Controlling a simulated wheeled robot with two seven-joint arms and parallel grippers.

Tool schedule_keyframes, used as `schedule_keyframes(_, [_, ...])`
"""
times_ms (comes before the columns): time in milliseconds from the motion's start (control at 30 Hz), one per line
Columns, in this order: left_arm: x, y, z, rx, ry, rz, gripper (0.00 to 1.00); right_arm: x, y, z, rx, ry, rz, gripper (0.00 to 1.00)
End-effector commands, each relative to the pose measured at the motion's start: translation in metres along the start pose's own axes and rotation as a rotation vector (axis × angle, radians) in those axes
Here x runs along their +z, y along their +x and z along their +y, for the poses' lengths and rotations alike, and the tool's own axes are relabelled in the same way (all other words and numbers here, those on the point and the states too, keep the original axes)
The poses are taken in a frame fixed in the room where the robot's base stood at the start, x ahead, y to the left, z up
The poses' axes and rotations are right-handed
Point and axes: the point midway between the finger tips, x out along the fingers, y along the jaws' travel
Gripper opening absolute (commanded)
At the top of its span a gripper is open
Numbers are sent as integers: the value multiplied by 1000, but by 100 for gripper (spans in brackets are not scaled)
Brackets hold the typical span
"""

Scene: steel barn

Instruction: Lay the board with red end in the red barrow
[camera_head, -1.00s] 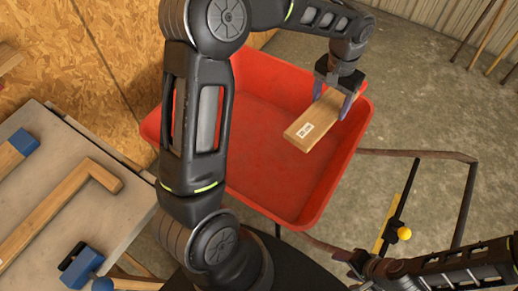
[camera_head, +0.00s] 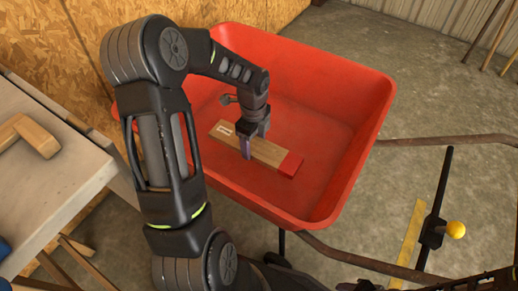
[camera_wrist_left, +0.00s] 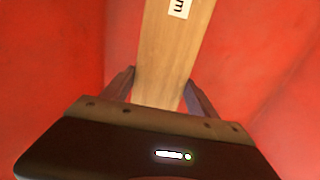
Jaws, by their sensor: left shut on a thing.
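The board with the red end (camera_head: 268,152) is in the red barrow (camera_head: 345,85), within its walls in the head view. Its red end (camera_head: 290,165) points right and a white label is near its left end. My left gripper (camera_head: 252,148) is shut on the board around its middle. The left wrist view shows the board (camera_wrist_left: 172,60) between the two fingers (camera_wrist_left: 160,95), with red barrow surface around it. I cannot tell whether the board touches the barrow floor. My right gripper is not in view.
A workbench (camera_head: 50,190) with a wooden piece (camera_head: 35,137) stands at the left. A chipboard wall (camera_head: 60,35) is behind. The barrow's handles (camera_head: 450,141) reach right, near a yellow knob (camera_head: 456,230). The barrow floor right of the board is clear.

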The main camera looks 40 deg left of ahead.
Motion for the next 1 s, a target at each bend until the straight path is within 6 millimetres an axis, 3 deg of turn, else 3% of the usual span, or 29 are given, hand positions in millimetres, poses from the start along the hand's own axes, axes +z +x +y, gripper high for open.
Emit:
schedule_keyframes(367, [1, 3, 0, -1, 12, 0, 15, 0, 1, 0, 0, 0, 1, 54])
schedule_keyframes(700, [1, 57, 1, 1, 12, 1, 15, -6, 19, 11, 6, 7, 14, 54])
schedule_keyframes(1000, [1, 63, 0, -1, 10, 0, 15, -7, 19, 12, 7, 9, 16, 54])
